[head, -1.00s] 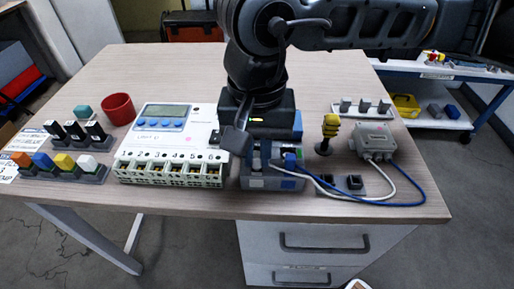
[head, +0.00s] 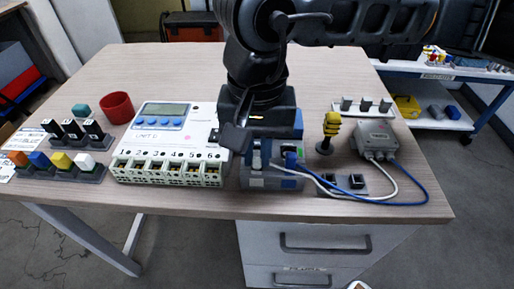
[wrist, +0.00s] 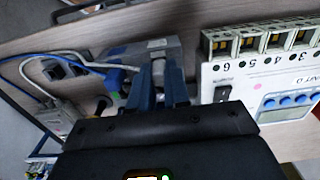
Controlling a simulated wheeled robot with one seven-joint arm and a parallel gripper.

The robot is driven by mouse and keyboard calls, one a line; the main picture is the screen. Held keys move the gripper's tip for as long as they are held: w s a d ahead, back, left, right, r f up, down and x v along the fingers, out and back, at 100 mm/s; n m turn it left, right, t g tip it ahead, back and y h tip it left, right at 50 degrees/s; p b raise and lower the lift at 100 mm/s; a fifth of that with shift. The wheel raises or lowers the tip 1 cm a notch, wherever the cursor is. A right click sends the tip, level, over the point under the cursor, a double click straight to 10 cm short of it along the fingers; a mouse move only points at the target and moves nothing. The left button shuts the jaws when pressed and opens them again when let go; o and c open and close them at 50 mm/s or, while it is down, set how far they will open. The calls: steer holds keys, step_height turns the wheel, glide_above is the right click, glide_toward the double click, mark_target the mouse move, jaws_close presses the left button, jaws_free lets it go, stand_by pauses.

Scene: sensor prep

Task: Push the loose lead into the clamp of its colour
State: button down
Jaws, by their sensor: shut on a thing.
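The clamp block (head: 272,183) stands near the table's front edge, grey with a white and a blue patch on its front. The white lead (head: 322,188) runs from the sensor box (head: 374,138) to the block. In the wrist view the white lead (wrist: 97,65) reaches my gripper (wrist: 164,68), which is shut on its end, low over the block (wrist: 138,48). The fingers hide that end, so I cannot tell how deep it sits. The blue lead (head: 400,203) ends in a blue plug (head: 291,160) at the block's right side, also seen in the wrist view (wrist: 112,76).
A white meter (head: 165,140) with numbered terminals stands close left of the block. A yellow-black post (head: 331,127) and a grey holder (head: 345,184) stand to the right. Coloured blocks (head: 62,162) and a red cup (head: 117,106) are at left.

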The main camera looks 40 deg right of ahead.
steer(key=c, duration=1)
jaws_free()
steer(key=shift+o, duration=0.8)
steer(key=shift+r, duration=0.1)
steer(key=shift+r+p, duration=0.9)
steer(key=shift+r, duration=2.5)
